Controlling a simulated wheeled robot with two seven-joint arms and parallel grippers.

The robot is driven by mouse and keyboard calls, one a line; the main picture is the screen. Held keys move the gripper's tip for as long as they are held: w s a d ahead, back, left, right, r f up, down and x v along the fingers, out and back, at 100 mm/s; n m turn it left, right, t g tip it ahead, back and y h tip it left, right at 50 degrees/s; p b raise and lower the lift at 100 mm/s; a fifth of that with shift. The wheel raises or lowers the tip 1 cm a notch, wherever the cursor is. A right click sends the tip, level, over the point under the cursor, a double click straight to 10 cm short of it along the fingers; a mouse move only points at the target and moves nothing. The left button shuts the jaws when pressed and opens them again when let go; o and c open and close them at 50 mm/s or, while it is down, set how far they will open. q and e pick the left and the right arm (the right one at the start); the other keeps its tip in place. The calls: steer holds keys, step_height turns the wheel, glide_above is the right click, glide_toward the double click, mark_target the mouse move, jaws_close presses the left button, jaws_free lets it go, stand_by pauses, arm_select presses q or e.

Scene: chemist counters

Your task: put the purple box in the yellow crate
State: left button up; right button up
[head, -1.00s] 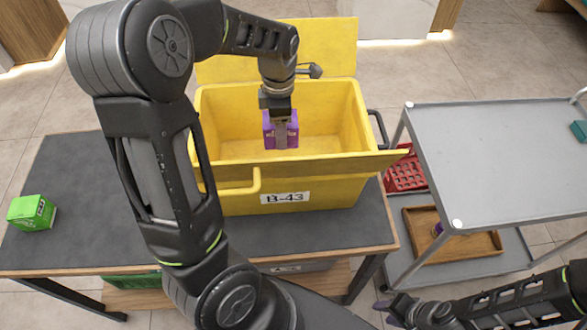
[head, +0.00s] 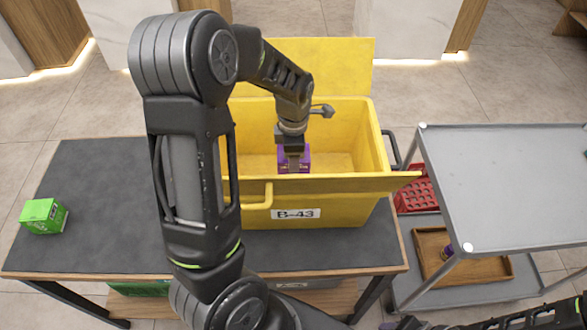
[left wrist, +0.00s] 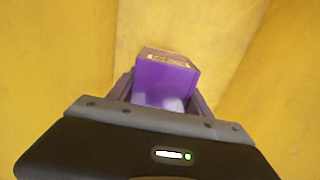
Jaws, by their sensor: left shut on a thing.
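The purple box (head: 302,157) is between the fingers of my left gripper (head: 293,167), which is shut on it. The gripper holds the box down inside the yellow crate (head: 345,205), below the rim level. The left wrist view also shows the purple box (left wrist: 165,80) in the jaws, with yellow crate walls around it. The crate stands open on the dark table, its label B-43 facing me. The front wall hides the lower part of the box, so I cannot tell whether it touches the crate floor. Only part of my right arm shows at the bottom right; its fingertips cannot be made out.
A green box (head: 43,216) sits on the left of the dark table (head: 95,190). A grey cart (head: 500,190) stands at the right, with a red basket (head: 416,190) and a wooden tray (head: 490,268) on its lower shelf. The table between green box and crate is partly clear.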

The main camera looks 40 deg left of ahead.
arm_select(q)
steer(key=shift+f, duration=1.9)
steer(key=shift+f, duration=0.1)
steer(key=o, duration=1.5)
steer(key=shift+c, duration=0.2)
step_height(320, 180, up, 12)
steer(key=shift+r, duration=0.15)
